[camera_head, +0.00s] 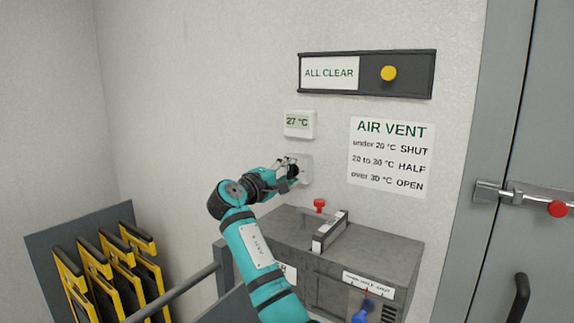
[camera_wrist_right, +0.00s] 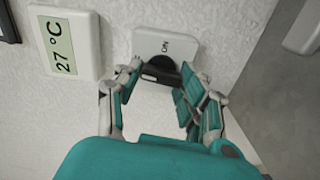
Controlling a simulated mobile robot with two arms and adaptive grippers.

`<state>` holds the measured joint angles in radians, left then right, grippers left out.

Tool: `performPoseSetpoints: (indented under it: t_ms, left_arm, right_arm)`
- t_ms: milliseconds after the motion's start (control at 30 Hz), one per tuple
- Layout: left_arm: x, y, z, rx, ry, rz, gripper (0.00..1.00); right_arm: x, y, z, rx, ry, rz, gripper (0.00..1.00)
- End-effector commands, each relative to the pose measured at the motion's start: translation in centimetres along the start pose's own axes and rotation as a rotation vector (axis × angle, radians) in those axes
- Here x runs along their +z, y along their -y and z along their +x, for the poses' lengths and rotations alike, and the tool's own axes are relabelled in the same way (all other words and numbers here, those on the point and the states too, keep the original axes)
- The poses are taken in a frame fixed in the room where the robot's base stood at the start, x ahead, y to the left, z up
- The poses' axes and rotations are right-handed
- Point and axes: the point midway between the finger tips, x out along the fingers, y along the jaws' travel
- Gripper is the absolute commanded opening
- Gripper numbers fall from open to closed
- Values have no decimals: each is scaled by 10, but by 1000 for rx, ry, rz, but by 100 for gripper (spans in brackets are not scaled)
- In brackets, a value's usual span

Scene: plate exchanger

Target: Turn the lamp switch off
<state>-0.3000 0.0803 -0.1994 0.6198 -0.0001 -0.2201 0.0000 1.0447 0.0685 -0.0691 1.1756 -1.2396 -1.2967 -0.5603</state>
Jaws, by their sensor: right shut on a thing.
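The lamp switch is a white wall plate (camera_head: 306,172) with a dark knob. In the right wrist view the plate (camera_wrist_right: 165,40) shows the word ON, and the black knob (camera_wrist_right: 160,70) sticks out from it. My right gripper (camera_head: 288,168) is at the switch, its arm reaching up from below. In the right wrist view the right gripper (camera_wrist_right: 160,82) has a finger on each side of the knob and is shut on it. The fingers hide part of the knob. My left gripper is not in view.
A thermometer reading 27 °C (camera_head: 299,124) is just above the switch. An ALL CLEAR panel (camera_head: 410,75) with a yellow round part and an AIR VENT sign (camera_head: 390,157) are on the wall. A grey box (camera_head: 385,247) with a red knob (camera_head: 319,205) stands below.

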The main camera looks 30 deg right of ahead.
Motion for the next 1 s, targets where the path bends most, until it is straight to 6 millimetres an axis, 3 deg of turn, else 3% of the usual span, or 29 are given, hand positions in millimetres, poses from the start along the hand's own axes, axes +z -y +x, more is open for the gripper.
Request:
performPoseSetpoints:
  t_ms: [233, 833, 867, 1000]
  left_arm:
    - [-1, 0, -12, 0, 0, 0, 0]
    - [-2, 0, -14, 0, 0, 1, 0]
    - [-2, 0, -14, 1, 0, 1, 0]
    - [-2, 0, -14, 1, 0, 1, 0]
  right_arm:
    - [-1, 0, -1, 0, -3, -98, 8]
    - [-1, 2, -1, -1, -2, -133, 8]
    - [-1, 2, -1, -1, -2, -133, 44]
    - [-1, 2, -1, 0, -2, -132, 62]
